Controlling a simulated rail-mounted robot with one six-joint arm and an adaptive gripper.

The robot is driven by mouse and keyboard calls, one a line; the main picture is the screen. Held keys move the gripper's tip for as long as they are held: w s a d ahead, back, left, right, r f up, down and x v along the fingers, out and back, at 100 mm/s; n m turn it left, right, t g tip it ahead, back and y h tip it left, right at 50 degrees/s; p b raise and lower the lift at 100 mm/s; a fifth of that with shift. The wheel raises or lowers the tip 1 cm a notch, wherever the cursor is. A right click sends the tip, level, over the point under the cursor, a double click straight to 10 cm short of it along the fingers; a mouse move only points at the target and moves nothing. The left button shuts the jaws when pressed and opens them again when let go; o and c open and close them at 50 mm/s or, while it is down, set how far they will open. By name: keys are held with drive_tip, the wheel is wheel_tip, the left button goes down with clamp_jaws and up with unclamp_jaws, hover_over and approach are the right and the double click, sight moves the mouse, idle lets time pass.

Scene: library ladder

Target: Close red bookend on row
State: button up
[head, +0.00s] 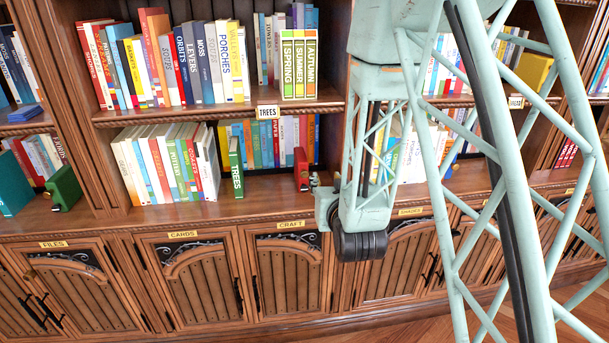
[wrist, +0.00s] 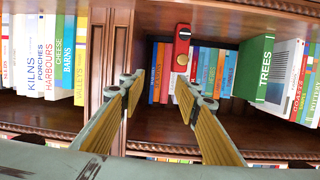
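The red bookend (head: 301,168) stands on the lower middle shelf, right of the row of books (head: 165,165). A green book marked TREES (head: 236,167) stands at the row's right end, with a gap of bare shelf before the bookend. My gripper (wrist: 160,92) is open and empty, short of the bookend. In the head view my gripper (head: 316,183) is just right of the bookend, its fingers small and partly hidden.
A wooden upright (wrist: 108,50) stands close beside my gripper. More books (head: 270,143) stand behind the gap. The shelf above (head: 220,110) limits height. A green bookend-like block (head: 63,188) stands in the left bay. The shelf between TREES and the bookend is clear.

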sight(305, 174)
drive_tip(key=s+a+f+n+t+y, duration=0.1)
drive_tip(key=a+f+t, duration=0.1)
drive_tip(key=a+f, duration=0.2)
drive_tip(key=shift+s+a+f+t, duration=0.2)
drive_tip(key=shift+f+t, duration=0.1)
drive_tip(key=shift+f, duration=0.45)
drive_tip(key=shift+w, duration=0.25)
drive_tip(key=shift+b+x, duration=0.9)
drive_tip(key=shift+x, duration=5.8)
drive_tip(key=shift+a, duration=0.15)
drive_tip(key=c, duration=1)
drive_tip(key=shift+o, duration=0.2)
